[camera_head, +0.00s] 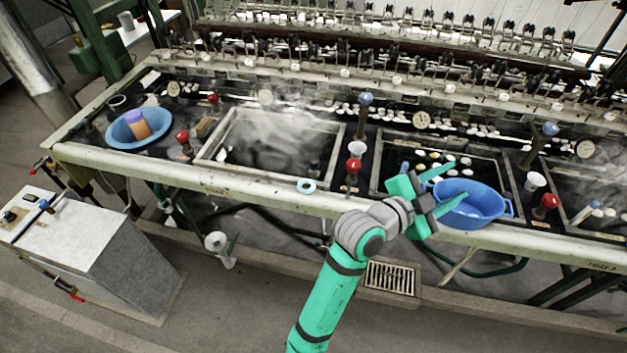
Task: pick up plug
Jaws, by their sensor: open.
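I cannot make out a plug for certain in the head view. My gripper (446,188) is open, with its green fingers pointing right at the left rim of a blue basin (482,204). The basin has handles and sits at the front edge of the bench. Part of its left side is hidden behind my gripper. A small pale thing shows low inside the basin near the fingers, too small to identify. I see nothing held between the fingers.
Steaming basins (222,158) line the bench, with red and blue knobbed levers (353,165) rising between them. A pale ring (306,186) lies on the front ledge. A blue bowl (112,136) stands at the left. A grey cabinet (125,262) stands on the floor at left.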

